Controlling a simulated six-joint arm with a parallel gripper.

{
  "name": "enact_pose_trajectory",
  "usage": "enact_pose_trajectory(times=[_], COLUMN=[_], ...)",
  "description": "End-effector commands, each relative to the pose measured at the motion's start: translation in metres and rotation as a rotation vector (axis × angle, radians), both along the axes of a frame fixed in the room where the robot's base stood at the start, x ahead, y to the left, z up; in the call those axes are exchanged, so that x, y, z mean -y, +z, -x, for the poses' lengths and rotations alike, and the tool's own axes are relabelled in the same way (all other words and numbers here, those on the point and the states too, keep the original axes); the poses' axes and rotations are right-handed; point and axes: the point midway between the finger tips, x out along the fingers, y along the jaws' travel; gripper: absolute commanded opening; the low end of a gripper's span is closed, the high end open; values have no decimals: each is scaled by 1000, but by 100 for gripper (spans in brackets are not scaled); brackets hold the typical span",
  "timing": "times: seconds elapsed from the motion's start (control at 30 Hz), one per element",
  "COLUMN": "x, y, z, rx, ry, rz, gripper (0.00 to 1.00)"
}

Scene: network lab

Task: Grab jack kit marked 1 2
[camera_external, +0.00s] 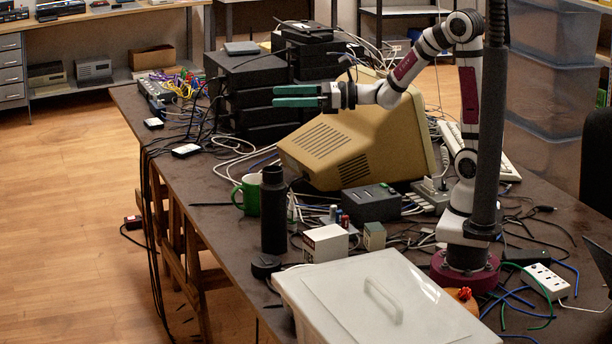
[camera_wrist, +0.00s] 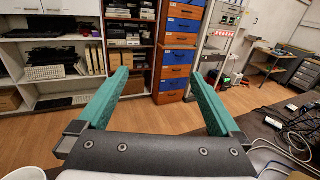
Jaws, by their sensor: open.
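My gripper (camera_external: 298,96) has teal fingers and is held level in the air, pointing left, in front of the black boxes and above the beige monitor. In the wrist view my gripper (camera_wrist: 160,76) has its two fingers wide apart with nothing between them. No marking "1 2" is readable, so I cannot tell which thing is the jack kit. A white box (camera_external: 326,244) and a smaller green-and-beige box (camera_external: 374,237) stand on the table (camera_external: 219,207), lower than my gripper and near the white lidded bin. Neither touches my gripper.
The beige monitor (camera_external: 345,145) lies tilted below my forearm. Stacked black boxes (camera_external: 250,92) stand behind the gripper. A green mug (camera_external: 248,194), a black bottle (camera_external: 273,215), a dark grey device (camera_external: 370,204) and a white lidded bin (camera_external: 385,305) crowd the table. Cables lie loosely between them.

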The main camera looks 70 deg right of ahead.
Motion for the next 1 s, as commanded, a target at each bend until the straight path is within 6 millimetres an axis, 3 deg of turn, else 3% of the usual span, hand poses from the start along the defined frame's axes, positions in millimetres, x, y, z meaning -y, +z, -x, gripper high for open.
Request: enact_pose_trajectory(times=[0.43,0.53,0.83,0.93,1.0], x=[0,0,-6,-38,-62], y=[0,0,-3,-28,-64], z=[0,0,2,22,54], rx=[0,0,-9,-70,-145], ry=[0,0,28,210,424], rz=[0,0,23,182,390], gripper=[100,85,85,85,85])
